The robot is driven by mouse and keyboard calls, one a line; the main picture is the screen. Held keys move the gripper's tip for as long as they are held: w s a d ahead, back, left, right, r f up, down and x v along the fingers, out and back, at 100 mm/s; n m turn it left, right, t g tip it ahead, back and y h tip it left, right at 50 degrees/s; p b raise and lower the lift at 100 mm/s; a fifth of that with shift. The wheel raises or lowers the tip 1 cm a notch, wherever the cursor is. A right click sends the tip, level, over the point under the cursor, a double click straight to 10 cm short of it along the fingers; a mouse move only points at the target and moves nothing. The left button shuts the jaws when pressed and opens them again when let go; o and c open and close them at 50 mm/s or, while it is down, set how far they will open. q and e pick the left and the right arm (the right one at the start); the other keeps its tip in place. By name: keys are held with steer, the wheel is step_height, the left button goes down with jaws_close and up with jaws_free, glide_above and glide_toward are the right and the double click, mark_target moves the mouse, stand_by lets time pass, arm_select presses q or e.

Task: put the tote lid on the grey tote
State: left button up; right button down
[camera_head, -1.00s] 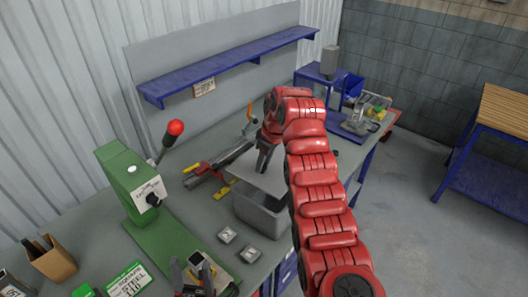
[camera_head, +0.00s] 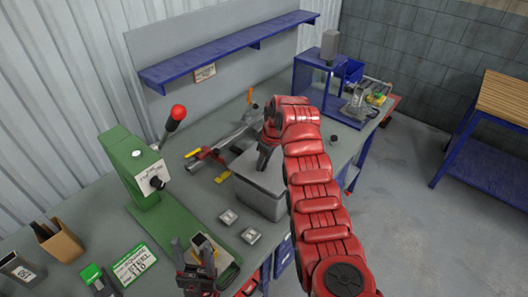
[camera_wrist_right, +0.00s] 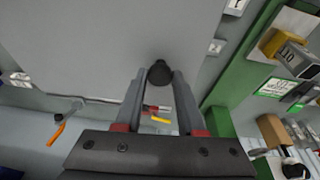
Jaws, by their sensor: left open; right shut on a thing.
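The grey tote (camera_head: 260,200) stands on the bench in the middle of the head view. The light grey tote lid (camera_head: 247,168) lies over its top, roughly lined up with the rim; I cannot tell whether it is fully seated. My right gripper (camera_head: 263,163) points down at the lid. In the right wrist view, its fingers (camera_wrist_right: 160,85) are shut on the lid's black knob (camera_wrist_right: 160,72), with the lid's flat surface (camera_wrist_right: 85,45) spread beyond. My right arm hides the tote's right end. My left gripper (camera_head: 197,270) is open at the bottom of the head view.
A green press (camera_head: 140,170) with a red-knobbed lever stands left of the tote. A cardboard bin (camera_head: 58,240) stands at far left.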

steer(key=shift+f, duration=0.45)
steer(key=shift+s, duration=0.1)
steer(key=shift+f+b, duration=0.45)
steer(key=shift+f, duration=0.1)
steer(key=shift+c, duration=2.2)
jaws_free()
steer(key=shift+r, duration=0.15)
